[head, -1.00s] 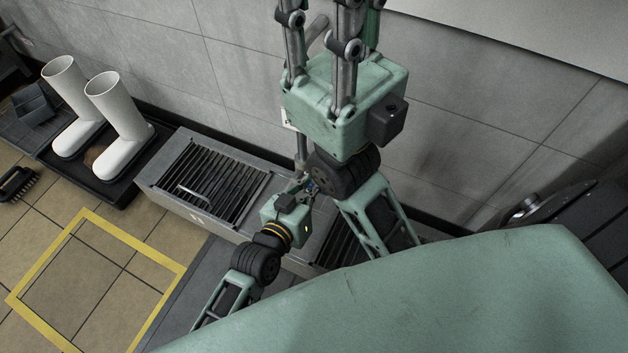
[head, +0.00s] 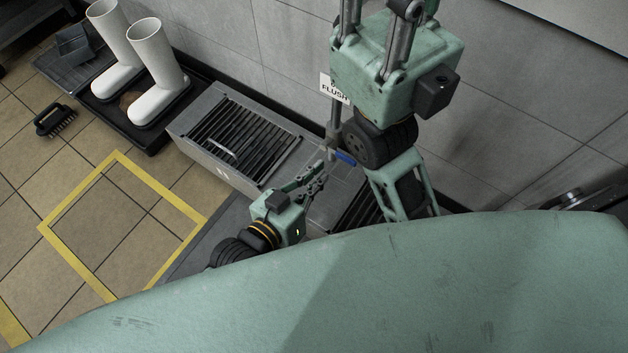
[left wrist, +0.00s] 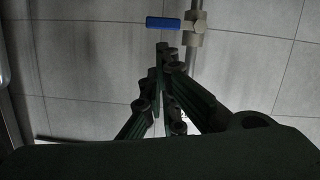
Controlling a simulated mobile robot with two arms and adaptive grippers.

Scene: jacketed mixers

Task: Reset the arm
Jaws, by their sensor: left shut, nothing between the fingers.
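My left gripper (head: 321,171) is shut and empty in the head view, over the grated grey bench. Its fingers also show drawn together in the left wrist view (left wrist: 167,56). A blue valve handle (head: 345,158) on a vertical pipe is just beyond the fingertips, with a small gap. In the left wrist view the blue handle (left wrist: 163,23) lies level beside its metal fitting (left wrist: 195,28). My right gripper (head: 400,45) points up at the top of the head view. Its fingertips are cut off by the frame edge.
A "FLUSH" sign (head: 334,89) hangs by the pipe on the tiled wall. White boots (head: 157,70) stand in a black tray at left. A brush (head: 55,119) lies on the floor beside a yellow-taped square (head: 63,253). The square's inside is clear.

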